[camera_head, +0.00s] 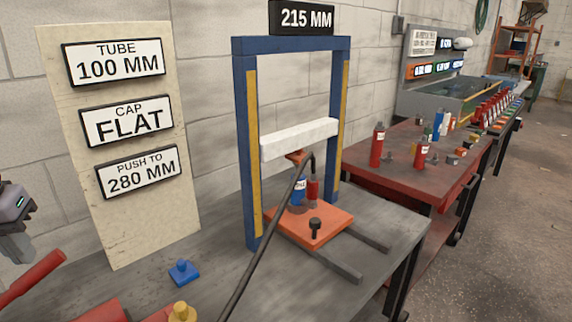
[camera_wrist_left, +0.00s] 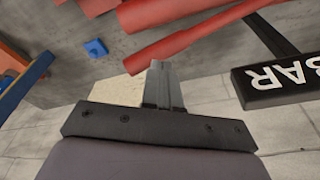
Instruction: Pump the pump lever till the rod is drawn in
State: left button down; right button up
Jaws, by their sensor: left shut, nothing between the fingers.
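My left gripper (camera_head: 16,246) is at the left edge of the head view, shut and empty, fingers pointing down. In the left wrist view its closed fingers (camera_wrist_left: 163,84) lie near a long red bar (camera_wrist_left: 195,45), apparently without touching it. A red bar, which looks like the pump lever (camera_head: 32,278), slants up at the lower left of the head view, below and beside the gripper. A red body (camera_head: 100,310), probably the pump, is cut off at the bottom edge. The blue press frame (camera_head: 243,130) holds a white crossbeam (camera_head: 300,139); the rod cannot be made out clearly.
A blue knob piece (camera_head: 183,271) and a yellow knob (camera_head: 182,311) are near the pump. A label board (camera_head: 180,215) stands behind. A sign reads 215 MM (camera_head: 303,18).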

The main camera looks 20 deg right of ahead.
dwell(0.4)
pick_arm(q)
notch_tip(320, 180, down, 11)
jog(key=b, duration=0.6)
jog(key=shift+r, duration=0.1)
pick_arm(e)
notch_tip(320, 180, down, 4)
pick_arm(q)
notch_tip(320, 180, up, 8)
jog(key=p, duration=0.6)
jog(key=shift+r, duration=0.15)
jog(key=shift+r+p, duration=0.1)
jog(key=shift+p, duration=0.2)
pick_arm(e)
notch_tip(320, 180, up, 4)
jog(key=shift+s+r, duration=0.1)
pick_arm(q)
jog(key=shift+f, duration=0.2)
